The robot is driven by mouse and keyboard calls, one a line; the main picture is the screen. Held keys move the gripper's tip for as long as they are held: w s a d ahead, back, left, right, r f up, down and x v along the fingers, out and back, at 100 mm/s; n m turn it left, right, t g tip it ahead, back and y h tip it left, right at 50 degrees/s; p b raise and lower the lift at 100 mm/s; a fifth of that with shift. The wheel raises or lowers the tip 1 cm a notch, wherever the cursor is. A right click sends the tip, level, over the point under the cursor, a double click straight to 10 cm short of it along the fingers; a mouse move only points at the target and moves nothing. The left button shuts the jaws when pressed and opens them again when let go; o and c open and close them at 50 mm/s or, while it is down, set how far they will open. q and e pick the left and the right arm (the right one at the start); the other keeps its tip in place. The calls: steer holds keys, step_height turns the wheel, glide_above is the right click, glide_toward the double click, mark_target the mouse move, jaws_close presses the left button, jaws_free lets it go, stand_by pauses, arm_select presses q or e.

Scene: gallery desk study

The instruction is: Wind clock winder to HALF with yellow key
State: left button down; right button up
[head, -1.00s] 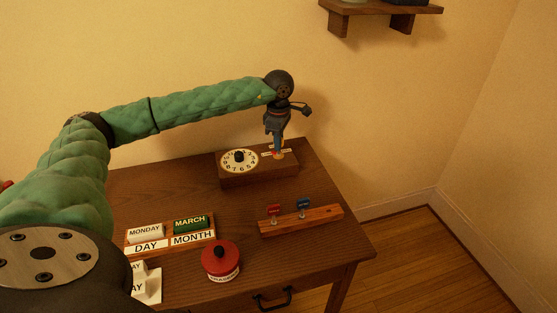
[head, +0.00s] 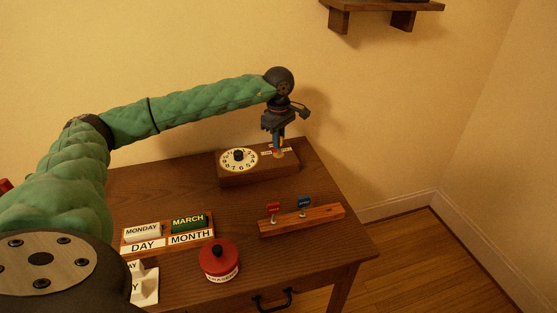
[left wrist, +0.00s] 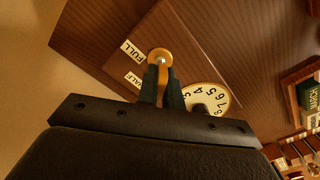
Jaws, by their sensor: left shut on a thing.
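The clock winder is a brown wooden box (head: 255,176) at the back of the desk, with a cream numbered dial (head: 239,160) and a black centre knob. In the left wrist view, FULL (left wrist: 131,52) and HALF (left wrist: 133,80) labels lie beside the winding post. The yellow key (left wrist: 161,54) is at the silver post, its round end around or over it; I cannot tell how deep it sits. My left gripper (head: 279,148) points down over the box's right end, shut on the key; its fingers show in the left wrist view (left wrist: 161,84). My right gripper is not in view.
A wooden rack (head: 302,221) holds red (head: 273,208) and blue (head: 305,203) tagged keys. A day and month calendar (head: 168,235), a white block (head: 145,284) and a red lidded pot (head: 219,262) stand nearer. Desk between box and rack is clear.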

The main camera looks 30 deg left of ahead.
arm_select(q)
steer(key=shift+m, duration=0.5)
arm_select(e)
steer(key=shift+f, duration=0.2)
arm_select(q)
steer(key=shift+f+m+b, duration=0.15)
steer(key=shift+m+b, duration=0.5)
steer(key=shift+m, duration=0.15)
steer(key=c, duration=1)
jaws_free()
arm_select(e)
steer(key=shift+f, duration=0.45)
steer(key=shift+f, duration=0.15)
arm_select(q)
steer(key=shift+r, duration=0.4)
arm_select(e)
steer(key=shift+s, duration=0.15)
